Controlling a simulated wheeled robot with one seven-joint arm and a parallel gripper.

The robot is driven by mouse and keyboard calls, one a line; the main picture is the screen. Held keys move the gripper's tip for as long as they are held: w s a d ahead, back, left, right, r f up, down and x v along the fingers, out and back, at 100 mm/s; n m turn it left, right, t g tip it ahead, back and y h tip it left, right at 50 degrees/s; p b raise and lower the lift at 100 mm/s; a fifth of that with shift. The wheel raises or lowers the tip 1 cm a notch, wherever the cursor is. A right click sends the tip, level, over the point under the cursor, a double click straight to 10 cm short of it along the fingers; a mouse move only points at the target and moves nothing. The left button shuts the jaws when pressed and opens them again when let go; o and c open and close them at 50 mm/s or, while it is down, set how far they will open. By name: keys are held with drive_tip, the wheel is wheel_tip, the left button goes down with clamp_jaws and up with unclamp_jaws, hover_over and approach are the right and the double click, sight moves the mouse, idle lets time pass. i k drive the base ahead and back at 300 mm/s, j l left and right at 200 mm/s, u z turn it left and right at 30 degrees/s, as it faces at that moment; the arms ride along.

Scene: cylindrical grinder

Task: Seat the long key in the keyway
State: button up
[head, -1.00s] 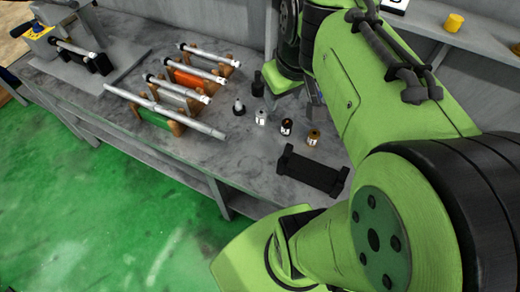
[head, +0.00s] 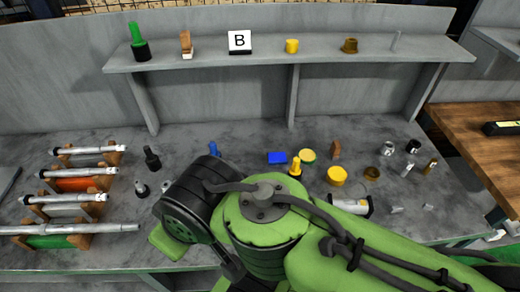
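Several steel shafts lie on coloured stands at the left of the bench: an upper shaft (head: 88,150), one on an orange stand (head: 76,184), one on a grey stand (head: 72,211), and a longer shaft (head: 75,228) on a green stand. No keyway can be made out on them at this size. Two small grey metal pieces, one flat (head: 397,209) and one shorter (head: 428,206), lie at the right of the bench; I cannot tell whether either is the long key. My arm crosses the lower middle, and my gripper's fingers are not visible.
A blue block (head: 277,158), a yellow cap (head: 337,176), a yellow bottle (head: 295,167) and small bottles stand beyond my arm. A shelf (head: 220,61) with a "B" sign (head: 239,41) runs along the back. A wooden table (head: 490,150) is at the right.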

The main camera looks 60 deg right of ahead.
sight(365, 207)
drive_tip(key=z, duration=0.5)
drive_tip(key=k+z, duration=0.15)
drive_tip(key=z, duration=0.3)
drive_tip(key=l+z, duration=0.1)
drive_tip(key=z, duration=0.4)
drive_tip(key=l+z, duration=0.1)
drive_tip(key=z, duration=0.35)
drive_tip(key=k+l+z, duration=0.1)
drive_tip(key=z, duration=0.4)
drive_tip(key=l+z, duration=0.1)
drive_tip(key=z, duration=0.4)
drive_tip(key=l+z, duration=0.1)
drive_tip(key=z, duration=0.35)
